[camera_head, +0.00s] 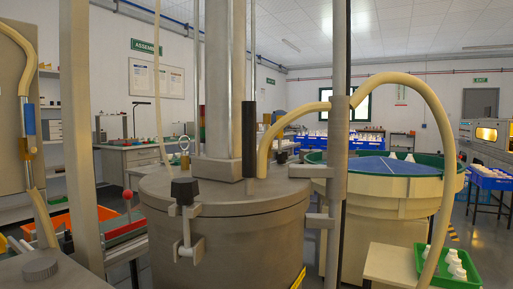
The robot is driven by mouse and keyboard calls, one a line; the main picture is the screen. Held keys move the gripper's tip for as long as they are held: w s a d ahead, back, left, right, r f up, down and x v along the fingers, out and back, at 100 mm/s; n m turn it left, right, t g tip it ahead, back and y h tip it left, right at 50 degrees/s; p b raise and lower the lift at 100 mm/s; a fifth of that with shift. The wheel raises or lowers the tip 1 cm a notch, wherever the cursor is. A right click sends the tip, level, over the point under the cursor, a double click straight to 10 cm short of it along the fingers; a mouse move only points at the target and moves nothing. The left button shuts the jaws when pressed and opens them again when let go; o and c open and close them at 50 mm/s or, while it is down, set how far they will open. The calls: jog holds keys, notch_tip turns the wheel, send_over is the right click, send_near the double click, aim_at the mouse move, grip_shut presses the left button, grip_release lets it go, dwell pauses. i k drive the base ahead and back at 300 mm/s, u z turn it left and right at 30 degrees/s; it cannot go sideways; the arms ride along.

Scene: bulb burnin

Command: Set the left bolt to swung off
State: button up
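A large grey round vessel (235,240) with a flat lid (225,202) stands in the middle of the head view. The left bolt (186,228) is at the front left of the lid rim. It has a dark block-like knob (184,190) on top and a light metal shank that stands about upright. The shank runs down past a lug at the lid's edge to a bracket (190,249) on the vessel wall. I cannot tell how the knob rests against the lid. No gripper shows in this view, and nothing visible touches the bolt.
A grey upright post (339,150) with clamps stands right of the vessel, with a thick beige hose (432,100) arching beside it. A beige round bowl machine (385,195) stands behind. A green tray of white bottles (449,268) is at lower right. A pale upright (83,150) stands left.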

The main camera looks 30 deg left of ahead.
aim_at(185, 189)
jog(key=u, duration=3.3)
